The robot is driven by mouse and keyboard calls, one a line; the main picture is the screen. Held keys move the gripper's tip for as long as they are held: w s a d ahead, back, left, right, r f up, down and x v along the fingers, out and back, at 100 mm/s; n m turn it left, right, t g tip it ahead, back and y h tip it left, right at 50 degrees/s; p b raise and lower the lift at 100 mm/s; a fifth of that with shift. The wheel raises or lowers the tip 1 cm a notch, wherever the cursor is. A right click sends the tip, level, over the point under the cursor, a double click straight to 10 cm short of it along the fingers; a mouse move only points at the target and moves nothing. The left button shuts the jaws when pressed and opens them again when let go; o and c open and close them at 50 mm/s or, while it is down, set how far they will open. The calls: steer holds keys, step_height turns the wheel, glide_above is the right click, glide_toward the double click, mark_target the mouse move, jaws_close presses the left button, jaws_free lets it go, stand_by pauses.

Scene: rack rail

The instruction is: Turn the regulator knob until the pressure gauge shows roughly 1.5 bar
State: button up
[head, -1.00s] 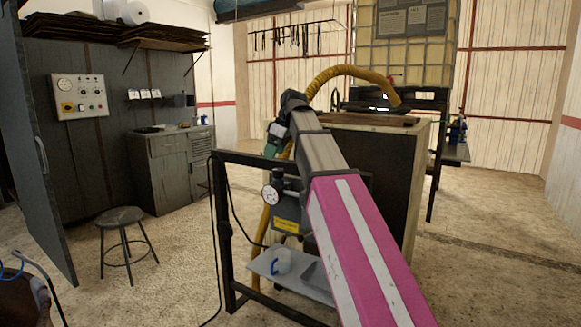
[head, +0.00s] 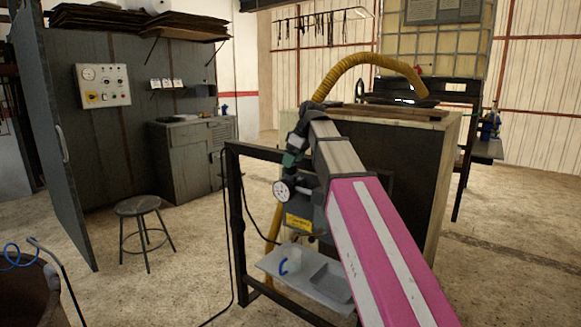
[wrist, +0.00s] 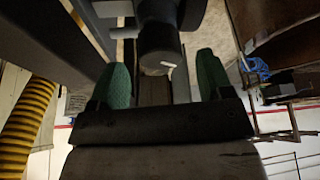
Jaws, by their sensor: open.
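The pressure gauge (head: 282,190) is a small round white dial on the left of the regulator, on the dark frame. Its needle is too small to read. In the wrist view the regulator knob (wrist: 160,52) is a dark cylinder with a short white mark on its end. My gripper (wrist: 163,78) is open, with one green finger to each side of the knob and gaps between fingers and knob. In the head view my gripper (head: 292,158) is just above the gauge, and the knob cannot be made out clearly there.
A grey tray (head: 275,263) with a blue-and-white item sits below the regulator. A black upright of the frame (head: 236,225) stands to its left. A yellow hose (head: 340,75) arches behind my arm. A stool (head: 138,208) stands on open floor at left.

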steer(key=shift+x, duration=1.55)
steer(key=c, duration=0.9)
steer(key=shift+m, duration=0.3)
steer(key=m+t, duration=0.1)
steer(key=m, duration=0.2)
steer(key=m+t+h, duration=0.1)
steer(key=m, duration=0.2)
steer(key=shift+h, duration=0.3)
steer(key=m+h, duration=0.1)
steer(key=m, duration=0.4)
steer(key=shift+r+t+h, duration=0.1)
steer(key=shift+t+h, duration=0.3)
